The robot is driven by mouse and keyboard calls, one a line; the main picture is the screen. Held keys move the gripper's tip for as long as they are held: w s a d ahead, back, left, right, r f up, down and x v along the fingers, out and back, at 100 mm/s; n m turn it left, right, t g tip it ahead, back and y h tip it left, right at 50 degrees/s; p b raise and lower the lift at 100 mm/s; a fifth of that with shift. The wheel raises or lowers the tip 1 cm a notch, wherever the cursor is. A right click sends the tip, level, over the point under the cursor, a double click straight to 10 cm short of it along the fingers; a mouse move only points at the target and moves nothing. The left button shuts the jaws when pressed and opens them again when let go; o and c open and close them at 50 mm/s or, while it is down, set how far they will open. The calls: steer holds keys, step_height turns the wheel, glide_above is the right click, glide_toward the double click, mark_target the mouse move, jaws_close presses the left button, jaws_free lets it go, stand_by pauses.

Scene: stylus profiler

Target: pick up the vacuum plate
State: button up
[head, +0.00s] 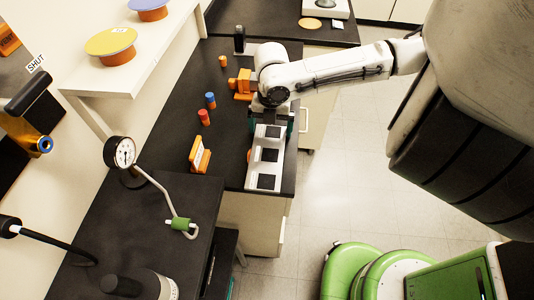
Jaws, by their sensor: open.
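No thing in view is labelled as the vacuum plate, so I cannot tell for sure which one it is. A long white tray (279,171) with several dark square plates (270,155) lies at the right edge of the black bench. My gripper (271,122) is open over the far end of this tray, pointing down. Teal parts show on both sides there. The arm's wrist hides part of the far end, and I cannot tell whether the fingers touch anything.
An orange stand (200,155), red (204,117) and blue (210,100) small cylinders and an orange block (243,84) stand on the bench. A dial gauge (122,152) with a bent tube is at front left. A white shelf (150,60) holds yellow and purple discs.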

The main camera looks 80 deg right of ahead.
steer(key=shift+c, duration=0.4)
steer(key=c, duration=1)
steer(key=shift+o, duration=0.2)
steer(key=shift+w+r, duration=0.1)
steer(key=shift+r, duration=0.1)
